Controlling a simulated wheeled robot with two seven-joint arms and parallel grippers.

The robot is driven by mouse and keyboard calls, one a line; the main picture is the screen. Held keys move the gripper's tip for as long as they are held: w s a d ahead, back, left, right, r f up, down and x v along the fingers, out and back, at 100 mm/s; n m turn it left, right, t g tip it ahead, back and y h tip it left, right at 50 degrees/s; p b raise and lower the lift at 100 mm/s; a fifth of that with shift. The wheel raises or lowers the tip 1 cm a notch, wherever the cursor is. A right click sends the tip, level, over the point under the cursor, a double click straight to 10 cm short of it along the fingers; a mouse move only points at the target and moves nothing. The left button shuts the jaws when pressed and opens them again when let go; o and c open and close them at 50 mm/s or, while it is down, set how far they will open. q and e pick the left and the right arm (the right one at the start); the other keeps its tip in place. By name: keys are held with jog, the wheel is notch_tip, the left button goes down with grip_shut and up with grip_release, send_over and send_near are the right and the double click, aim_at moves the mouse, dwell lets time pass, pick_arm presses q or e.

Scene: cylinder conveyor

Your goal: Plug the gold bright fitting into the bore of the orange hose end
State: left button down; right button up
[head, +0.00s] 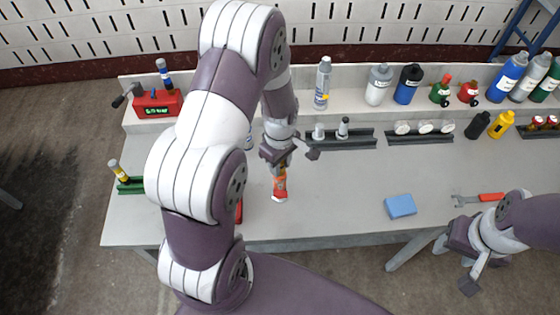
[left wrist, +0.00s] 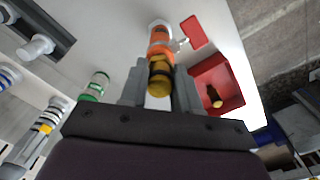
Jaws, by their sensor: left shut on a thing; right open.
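My left gripper (head: 282,164) is shut on the gold fitting above the middle of the bench. In the left wrist view the gold fitting (left wrist: 160,78) sits between the two fingers of the left gripper (left wrist: 160,92). The orange hose end (left wrist: 160,42) is directly beyond the fitting, roughly in line with it; it also shows below the gripper in the head view (head: 280,185). The two look touching or nearly so; I cannot tell whether the fitting is in the bore. My right gripper (head: 455,267) is open and empty off the bench's front edge.
A red tray (left wrist: 232,76) with a dark gold piece inside is beside the hose end, mostly hidden by my arm in the head view. A blue block (head: 400,206) and a wrench (head: 482,198) lie to the right. Black racks (head: 340,140) and bottles line the back.

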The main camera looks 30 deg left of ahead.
pick_arm(q)
jog(key=shift+f, duration=0.5)
jog(key=c, duration=0.7)
grip_release()
jog(key=shift+c, duration=0.2)
jog(key=shift+r, duration=0.1)
notch_tip(320, 180, up, 12)
jog(key=r+b, duration=0.1)
jog(key=s+d+f+m+t, duration=0.1)
jog(key=s+d+m, duration=0.4)
jog(key=m, duration=0.9)
jog(key=s, duration=0.3)
jog(key=shift+s+f+m, duration=0.15)
jog(key=shift+s+m, duration=0.25)
